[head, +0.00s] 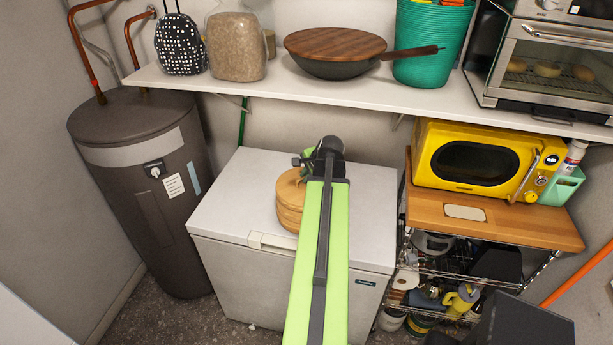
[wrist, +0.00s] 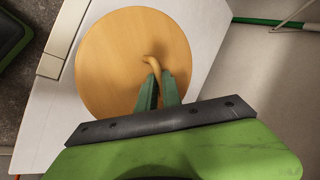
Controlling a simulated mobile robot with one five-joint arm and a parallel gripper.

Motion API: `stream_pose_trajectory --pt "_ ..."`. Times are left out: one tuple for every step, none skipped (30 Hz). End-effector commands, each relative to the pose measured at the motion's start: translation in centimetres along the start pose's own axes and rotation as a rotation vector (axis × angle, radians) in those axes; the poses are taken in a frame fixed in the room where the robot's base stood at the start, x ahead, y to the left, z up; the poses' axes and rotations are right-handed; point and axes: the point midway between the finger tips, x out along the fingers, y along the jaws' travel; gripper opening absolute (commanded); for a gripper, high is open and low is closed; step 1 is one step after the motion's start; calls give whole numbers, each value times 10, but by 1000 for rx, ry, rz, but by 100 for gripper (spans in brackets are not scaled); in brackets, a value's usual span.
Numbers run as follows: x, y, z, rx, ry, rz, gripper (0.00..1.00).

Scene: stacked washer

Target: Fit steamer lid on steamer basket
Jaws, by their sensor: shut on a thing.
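The round wooden steamer lid (wrist: 125,55) shows in the wrist view, with a small curved handle (wrist: 152,63) on top. My gripper (wrist: 158,82) is shut on this handle, its two green fingers close together at it. In the head view, the lid and steamer basket show as one round wooden stack (head: 291,206) on the white chest freezer. My arm hides the stack's right side. The lid covers the basket in the wrist view, and I cannot tell whether the lid is fully seated or slightly raised.
The white chest freezer (head: 235,192) has free room around the stack. A white shelf (head: 340,92) with a wooden-lidded pan (head: 335,45) runs above and behind it. A yellow microwave (head: 480,160) stands on a rack to the right. A dark water heater (head: 140,190) stands left.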

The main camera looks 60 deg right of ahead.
Motion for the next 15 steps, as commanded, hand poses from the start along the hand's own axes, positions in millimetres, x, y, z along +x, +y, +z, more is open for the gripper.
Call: stream_pose_trajectory --pt "2 1 0 0 0 0 0" --pt "2 1 0 0 0 0 0" --pt "3 2 0 0 0 0 0" --pt "4 2 0 0 0 0 0" --pt "4 2 0 0 0 0 0" --pt "5 3 0 0 0 0 0" --pt "4 3 0 0 0 0 10" --pt "4 2 0 0 0 0 14" --pt "4 2 0 0 0 0 18" --pt "4 2 0 0 0 0 18" --pt "4 2 0 0 0 0 18" --pt "4 2 0 0 0 0 18" --pt "4 2 0 0 0 0 18" --pt "4 2 0 0 0 0 18" --pt "4 2 0 -1 0 0 18"
